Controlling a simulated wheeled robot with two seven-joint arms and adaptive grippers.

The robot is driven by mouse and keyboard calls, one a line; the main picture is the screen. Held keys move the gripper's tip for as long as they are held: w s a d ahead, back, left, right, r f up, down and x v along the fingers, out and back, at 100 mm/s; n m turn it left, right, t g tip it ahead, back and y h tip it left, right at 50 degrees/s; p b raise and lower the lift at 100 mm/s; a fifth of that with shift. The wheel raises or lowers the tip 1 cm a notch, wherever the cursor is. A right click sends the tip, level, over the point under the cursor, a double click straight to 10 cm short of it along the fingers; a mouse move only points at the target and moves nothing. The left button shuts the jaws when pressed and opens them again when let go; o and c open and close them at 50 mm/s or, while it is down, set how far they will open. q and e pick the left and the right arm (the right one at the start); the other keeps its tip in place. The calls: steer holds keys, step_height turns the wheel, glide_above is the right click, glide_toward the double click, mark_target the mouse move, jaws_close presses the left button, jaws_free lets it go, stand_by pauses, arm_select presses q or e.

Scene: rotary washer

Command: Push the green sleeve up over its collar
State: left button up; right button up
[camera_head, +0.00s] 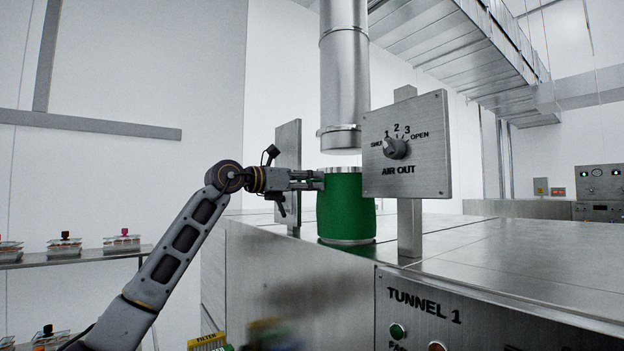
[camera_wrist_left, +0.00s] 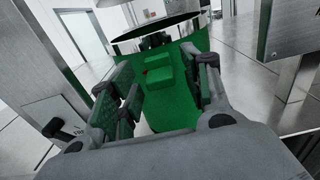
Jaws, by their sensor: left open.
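The green sleeve (camera_head: 346,207) stands upright on the metal housing, its top rim a little below the collar (camera_head: 339,137) of the vertical pipe, with a gap between them. My left gripper (camera_head: 318,180) reaches in from the left, level, with its fingers at the upper left side of the sleeve. In the left wrist view the gripper (camera_wrist_left: 160,78) is open, its two fingers on either side of a green block-shaped tab (camera_wrist_left: 158,75) on the sleeve (camera_wrist_left: 170,115). Whether the fingers touch the tab I cannot tell. My right gripper is not in view.
The AIR OUT dial panel (camera_head: 425,165) stands on a post close to the right of the sleeve. Another metal plate (camera_head: 288,165) stands behind my left gripper. The TUNNEL 1 panel (camera_head: 440,305) is at lower right. A shelf with jars (camera_head: 65,247) is at left.

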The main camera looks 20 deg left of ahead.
arm_select(q)
steer(key=shift+w+d, duration=0.4)
steer(key=shift+w, duration=0.1)
jaws_close()
